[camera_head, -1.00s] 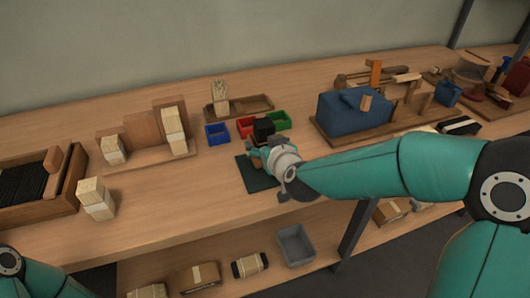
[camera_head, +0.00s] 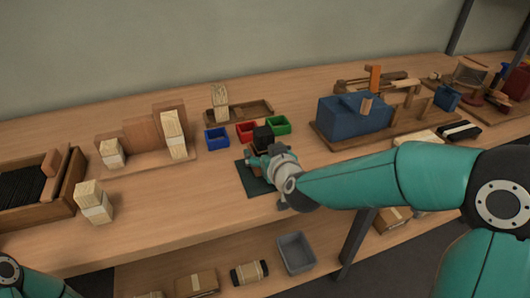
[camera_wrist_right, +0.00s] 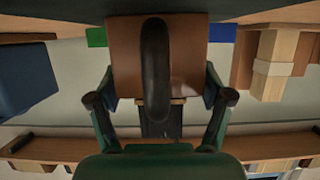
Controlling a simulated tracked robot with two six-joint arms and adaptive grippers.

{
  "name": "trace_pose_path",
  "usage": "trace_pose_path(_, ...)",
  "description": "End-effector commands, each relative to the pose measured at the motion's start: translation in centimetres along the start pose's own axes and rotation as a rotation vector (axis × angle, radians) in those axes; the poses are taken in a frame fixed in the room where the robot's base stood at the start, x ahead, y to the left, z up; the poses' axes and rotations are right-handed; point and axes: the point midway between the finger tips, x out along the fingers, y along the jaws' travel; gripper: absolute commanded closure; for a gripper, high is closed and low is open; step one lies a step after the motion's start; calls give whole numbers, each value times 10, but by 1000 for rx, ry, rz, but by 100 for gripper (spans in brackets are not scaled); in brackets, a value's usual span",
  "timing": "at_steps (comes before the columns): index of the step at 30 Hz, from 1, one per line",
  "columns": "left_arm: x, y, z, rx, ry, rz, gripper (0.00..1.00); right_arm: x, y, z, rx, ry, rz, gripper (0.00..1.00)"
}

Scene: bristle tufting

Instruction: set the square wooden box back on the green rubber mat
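The brown square wooden box (camera_wrist_right: 188,55) fills the upper middle of the right wrist view, with a dark loop in front of its face. My right gripper (camera_wrist_right: 160,95) has one finger against each side of it and looks closed on it. In the head view my right gripper (camera_head: 262,157) is at the dark green rubber mat (camera_head: 256,186) and hides most of the box. A black block-like part (camera_head: 263,135) shows just behind the gripper. Whether the box touches the mat is hidden. Only a piece of my left arm shows at lower left; its gripper is out of view.
A wooden tray (camera_head: 250,109) lies farther back. A blue block on a board (camera_head: 352,118) stands to the right.

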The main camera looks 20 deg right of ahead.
Motion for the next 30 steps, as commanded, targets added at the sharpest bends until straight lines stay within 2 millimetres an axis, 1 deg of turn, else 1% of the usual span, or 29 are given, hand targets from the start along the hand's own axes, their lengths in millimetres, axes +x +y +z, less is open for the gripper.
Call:
trace_pose_path(1, 3, -1, 0, 0, 0, 0, 60, 3, -2, 20, 1, -39, -6, 8)
trace_pose_path(2, 3, -1, 0, 0, 0, 0, 60, 3, -2, 20, 2, -39, -5, 3)
trace_pose_path(3, 3, -1, 0, 0, 0, 0, 60, 3, -2, 20, 2, -40, -5, 3)
trace_pose_path(13, 2, -1, 0, 0, 0, 0, 60, 3, -1, 20, 3, -41, -4, 3)
trace_pose_path(19, -11, 4, 0, 0, 0, 0, 60, -4, -1, 4, 4, -40, -4, 3)
trace_pose_path(20, -9, 3, 0, 0, 0, 0, 60, -10, -1, 6, 3, -39, -5, 3)
trace_pose_path(22, -10, 4, 0, 0, 0, 0, 60, -23, -1, 4, 2, -35, -5, 3)
trace_pose_path(30, -20, 7, 0, 0, 0, 0, 60, -82, -1, -3, 1, -25, -5, 3)
